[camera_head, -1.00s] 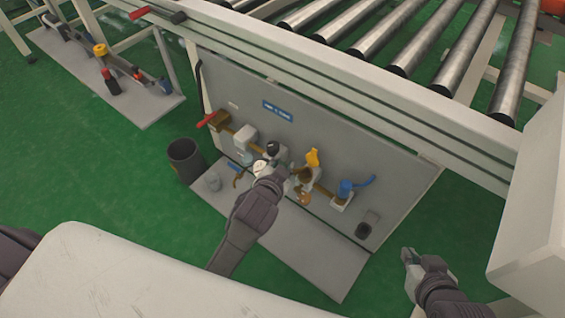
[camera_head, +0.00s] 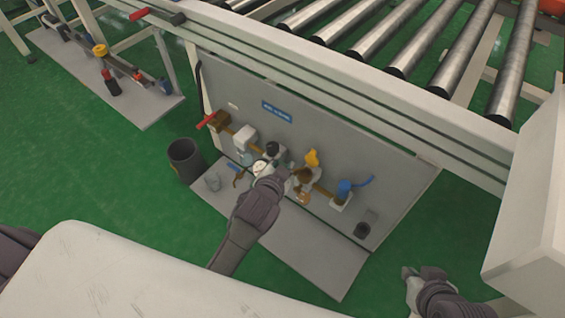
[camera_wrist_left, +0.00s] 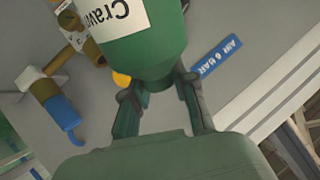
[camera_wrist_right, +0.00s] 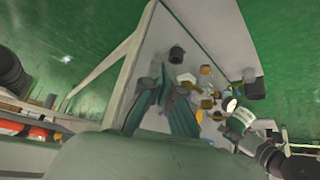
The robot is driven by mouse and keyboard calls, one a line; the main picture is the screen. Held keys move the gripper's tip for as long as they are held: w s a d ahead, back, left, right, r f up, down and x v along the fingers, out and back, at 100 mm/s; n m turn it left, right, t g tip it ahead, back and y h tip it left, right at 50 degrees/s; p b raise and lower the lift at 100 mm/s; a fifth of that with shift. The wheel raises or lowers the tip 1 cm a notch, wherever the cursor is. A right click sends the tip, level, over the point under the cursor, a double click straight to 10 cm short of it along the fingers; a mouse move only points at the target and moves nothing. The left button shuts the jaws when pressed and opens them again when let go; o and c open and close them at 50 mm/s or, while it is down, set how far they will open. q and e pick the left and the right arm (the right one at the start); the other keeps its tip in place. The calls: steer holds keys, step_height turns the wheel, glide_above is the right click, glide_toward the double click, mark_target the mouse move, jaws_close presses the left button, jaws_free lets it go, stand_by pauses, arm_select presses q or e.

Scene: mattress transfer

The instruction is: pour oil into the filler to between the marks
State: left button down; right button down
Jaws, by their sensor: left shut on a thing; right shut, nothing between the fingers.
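In the left wrist view a green bottle (camera_wrist_left: 150,45) with a white label sits between the fingers of my left gripper (camera_wrist_left: 160,105), which is shut on its narrow end. In the head view my left gripper (camera_head: 278,178) is in front of the panel fittings, and the bottle is mostly hidden. A brown rounded fitting (camera_head: 303,175) is just right of that gripper; I cannot tell whether it is the filler. The marks and any oil level are not readable. My right gripper (camera_head: 424,272) is shut and empty, right of the panel.
The grey panel (camera_head: 400,190) carries a red lever (camera_head: 207,120), a yellow handle (camera_head: 312,157) and a blue valve (camera_head: 346,188). Conveyor rollers (camera_head: 380,40) lie above.

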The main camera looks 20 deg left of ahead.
arm_select(q)
steer(key=shift+w+r+p, duration=0.1)
steer(key=shift+r+p, duration=0.1)
steer(key=shift+p, duration=0.15)
arm_select(e)
steer(key=shift+s+d+f+g+h, duration=0.1)
steer(key=shift+s+d+f+g, duration=0.1)
steer(key=shift+s+g, duration=0.35)
steer(key=shift+s+d+f+g+h, duration=0.15)
steer(key=shift+s+f+g, duration=0.1)
steer(key=shift+s, duration=0.65)
steer(key=shift+s+d+f+g+h, duration=0.1)
steer(key=shift+s+d+f+g, duration=0.1)
steer(key=shift+s+g, duration=0.35)
steer(key=shift+s, duration=0.2)
steer(key=shift+w+r+t, duration=0.15)
steer(key=shift+t, duration=0.1)
arm_select(q)
steer(key=shift+d+r+p, duration=0.1)
steer(key=shift+p, duration=0.3)
arm_select(e)
steer(key=shift+r, duration=0.3)
